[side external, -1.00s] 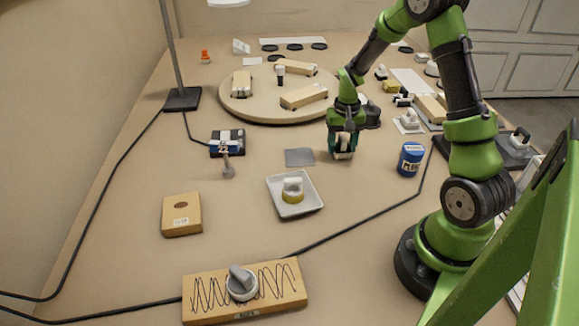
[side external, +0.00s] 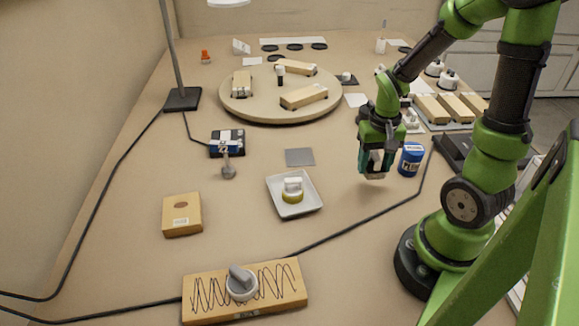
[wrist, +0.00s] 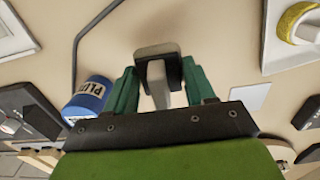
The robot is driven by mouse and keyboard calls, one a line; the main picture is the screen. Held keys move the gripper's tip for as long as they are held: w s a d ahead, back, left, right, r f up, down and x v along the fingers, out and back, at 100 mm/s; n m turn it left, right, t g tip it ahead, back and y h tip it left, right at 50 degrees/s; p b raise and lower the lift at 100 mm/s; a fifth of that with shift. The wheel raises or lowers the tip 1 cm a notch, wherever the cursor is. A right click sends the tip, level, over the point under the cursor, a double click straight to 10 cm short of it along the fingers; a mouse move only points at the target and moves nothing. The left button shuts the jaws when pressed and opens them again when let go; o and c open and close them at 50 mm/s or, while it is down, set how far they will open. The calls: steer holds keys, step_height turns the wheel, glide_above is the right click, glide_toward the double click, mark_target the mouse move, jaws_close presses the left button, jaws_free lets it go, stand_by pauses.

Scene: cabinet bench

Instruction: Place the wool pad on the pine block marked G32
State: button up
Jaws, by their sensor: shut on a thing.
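My gripper (side external: 376,168) hangs above the bench, left of the blue tin, with its teal fingers shut on a pale-handled block with a dark part (wrist: 157,72). I cannot tell from its visible side whether this is the wool pad. Another handled pad with a yellow base (side external: 292,190) sits in a white dish (side external: 314,203), apart from my gripper. Pine blocks lie on the round turntable (side external: 258,108) and in a row on a tray at right, one of them here (side external: 455,107). A G32 mark is not legible on any of them.
The blue tin (side external: 411,158) stands close to my gripper; it also shows in the wrist view (wrist: 88,98). A grey square plate (side external: 299,157), a labelled wooden block (side external: 182,215) and a scribbled board (side external: 205,293) lie leftward. Black cables cross the bench.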

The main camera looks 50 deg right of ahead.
steer(key=shift+s+a+r, duration=0.15)
steer(key=shift+s+a, duration=0.05)
steer(key=shift+s, duration=0.2)
steer(key=shift+s+r, duration=0.15)
steer(key=shift+r, duration=0.15)
step_height(320, 180, up, 8)
steer(key=shift+a, duration=0.1)
steer(key=w+a, duration=0.7)
steer(key=a, duration=0.6)
steer(key=w+a, duration=0.6)
steer(key=a, duration=0.7)
glide_above(194, 209)
step_height(194, 209, down, 7)
steer(key=shift+s+d, duration=0.1)
steer(key=shift+d, duration=0.05)
steer(key=shift+w+f, duration=0.1)
steer(key=shift+w, duration=0.15)
steer(key=shift+s+f, duration=0.1)
steer(key=shift+f, duration=1.55)
